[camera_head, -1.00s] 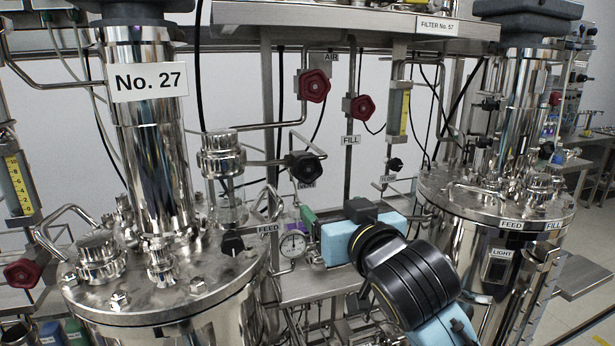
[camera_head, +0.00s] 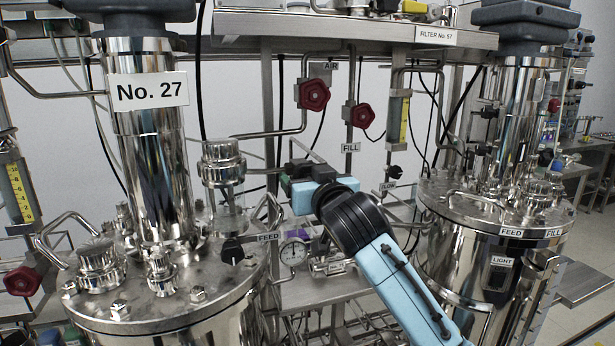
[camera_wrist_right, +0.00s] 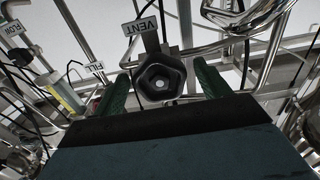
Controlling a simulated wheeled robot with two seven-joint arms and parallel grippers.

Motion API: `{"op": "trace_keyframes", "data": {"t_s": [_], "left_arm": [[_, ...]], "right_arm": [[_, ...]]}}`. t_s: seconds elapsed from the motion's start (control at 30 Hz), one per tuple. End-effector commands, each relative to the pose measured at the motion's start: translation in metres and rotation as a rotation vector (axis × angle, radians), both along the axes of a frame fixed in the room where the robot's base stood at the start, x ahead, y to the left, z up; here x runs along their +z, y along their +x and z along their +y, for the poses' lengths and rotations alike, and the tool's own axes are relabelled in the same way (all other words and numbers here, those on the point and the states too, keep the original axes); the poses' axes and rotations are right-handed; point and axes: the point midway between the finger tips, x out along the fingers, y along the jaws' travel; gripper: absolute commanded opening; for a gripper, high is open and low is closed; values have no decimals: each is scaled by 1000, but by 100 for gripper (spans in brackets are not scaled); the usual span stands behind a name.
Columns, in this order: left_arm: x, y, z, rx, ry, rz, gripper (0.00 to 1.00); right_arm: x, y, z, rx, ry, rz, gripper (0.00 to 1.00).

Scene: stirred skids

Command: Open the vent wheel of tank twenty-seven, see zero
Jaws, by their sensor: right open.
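Tank No. 27 (camera_head: 155,165) is a shiny steel vessel on the left, with its name plate (camera_head: 148,91) on the column. The black vent wheel (camera_wrist_right: 160,78) shows in the right wrist view, under a VENT label (camera_wrist_right: 139,26). In the head view my gripper hides most or all of it. My right gripper (camera_head: 288,178) is open, with its green fingers either side of the wheel in the wrist view. Gaps show beside the wheel; I cannot tell how deep the fingers reach. A round gauge (camera_head: 293,252) hangs below; its reading is too small to tell. My left gripper is not in view.
Two red valve wheels, one by AIR (camera_head: 314,94) and one by FILL (camera_head: 361,115), sit above and right of my gripper. A black FEED knob (camera_head: 232,248) is on the tank lid. Pipes crowd the space. Another steel tank (camera_head: 492,205) stands at right.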

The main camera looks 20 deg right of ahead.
Motion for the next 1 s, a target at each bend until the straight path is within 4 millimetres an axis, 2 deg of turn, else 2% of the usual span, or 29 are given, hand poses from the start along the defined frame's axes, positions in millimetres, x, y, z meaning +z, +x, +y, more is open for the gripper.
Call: {"op": "trace_keyframes", "data": {"t_s": [0.13,0.43,0.77,1.0], "left_arm": [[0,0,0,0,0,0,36],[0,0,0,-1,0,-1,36],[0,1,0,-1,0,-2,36],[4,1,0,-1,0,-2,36]], "right_arm": [[0,7,0,0,0,1,75],[0,8,0,0,0,1,74],[0,8,0,0,0,1,31],[0,8,0,0,-21,1,31]]}}
